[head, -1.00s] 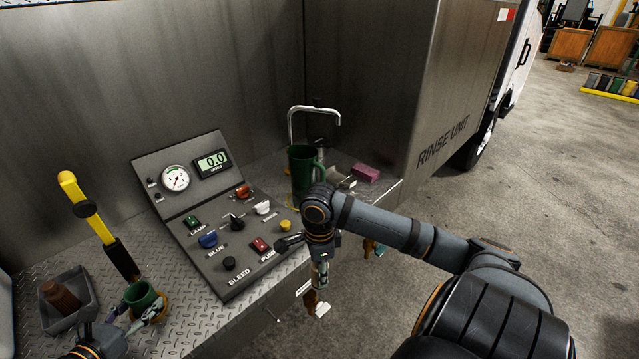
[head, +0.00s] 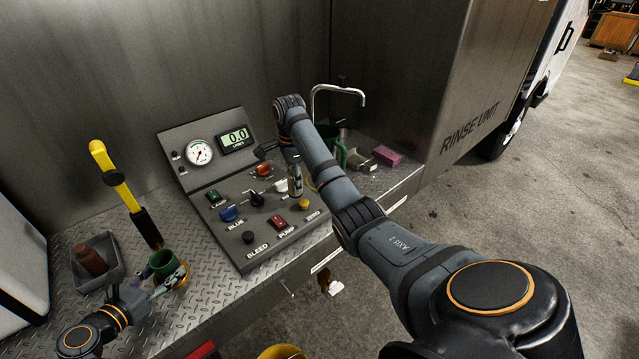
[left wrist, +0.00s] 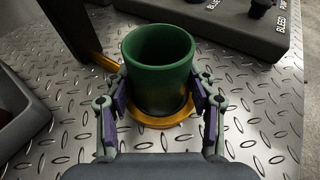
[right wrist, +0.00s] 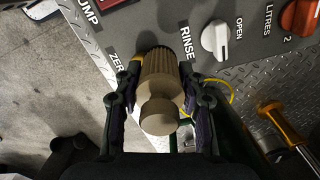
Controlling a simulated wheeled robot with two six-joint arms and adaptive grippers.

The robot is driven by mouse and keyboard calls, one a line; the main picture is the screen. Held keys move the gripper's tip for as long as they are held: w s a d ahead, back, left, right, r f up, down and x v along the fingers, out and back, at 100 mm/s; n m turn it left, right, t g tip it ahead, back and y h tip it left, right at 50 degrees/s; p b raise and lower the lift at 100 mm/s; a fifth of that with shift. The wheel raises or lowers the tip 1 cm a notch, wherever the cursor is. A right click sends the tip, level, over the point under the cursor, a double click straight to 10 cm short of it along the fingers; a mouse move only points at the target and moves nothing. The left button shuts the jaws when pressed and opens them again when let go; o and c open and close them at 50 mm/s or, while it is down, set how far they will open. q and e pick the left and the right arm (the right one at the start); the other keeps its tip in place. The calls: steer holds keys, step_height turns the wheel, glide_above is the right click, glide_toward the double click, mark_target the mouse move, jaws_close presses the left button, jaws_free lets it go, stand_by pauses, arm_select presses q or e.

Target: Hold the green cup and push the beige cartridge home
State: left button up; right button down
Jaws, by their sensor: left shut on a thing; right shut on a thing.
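The green cup (head: 163,263) stands upright on the metal bench at the left, in an orange ring (left wrist: 155,118). My left gripper (head: 166,280) is shut on it, with one finger on each side in the left wrist view (left wrist: 158,95). The ribbed beige cartridge (right wrist: 160,85) is between the fingers of my right gripper (right wrist: 160,105), which is shut on it. In the head view my right gripper (head: 295,186) is over the sloped control panel, near its white knob. The cartridge's far end is hidden in the right wrist view.
The control panel (head: 240,240) carries several knobs, a gauge and a display. A yellow-handled lever (head: 118,180) rises behind the cup. A grey tray (head: 82,284) holds a brown cartridge (head: 90,260). A green jug (head: 337,150), a tap (head: 338,88) and a pink block (head: 387,156) are at the right.

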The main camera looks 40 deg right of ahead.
steer(key=w+a, duration=0.1)
steer(key=a, duration=0.3)
steer(key=w+a, duration=0.2)
steer(key=a, duration=0.2)
steer(key=w+a, duration=0.1)
steer(key=a, duration=0.3)
steer(key=shift+w+r, duration=0.2)
steer(key=shift+w, duration=0.05)
steer(key=a+r+n, duration=0.1)
steer(key=a+r, duration=0.2)
steer(key=a, duration=1)
steer(key=s+a+r+n, duration=0.1)
steer(key=a+r, duration=0.3)
steer(key=a, duration=1)
steer(key=shift+s+n, duration=0.3)
steer(key=shift+n, duration=0.1)
steer(key=shift+f, duration=0.1)
glide_above(156, 253)
steer(key=s, duration=0.3)
steer(key=shift+w+d+f, duration=0.1)
steer(key=shift+f, duration=1.4)
steer(key=shift+w+d+f, duration=0.1)
steer(key=shift+f, duration=1.35)
steer(key=shift+s+f, duration=0.1)
steer(key=shift+f, duration=1.8)
steer(key=shift+a+r, duration=0.1)
steer(key=shift+r, duration=0.15)
steer(key=shift+f, duration=0.25)
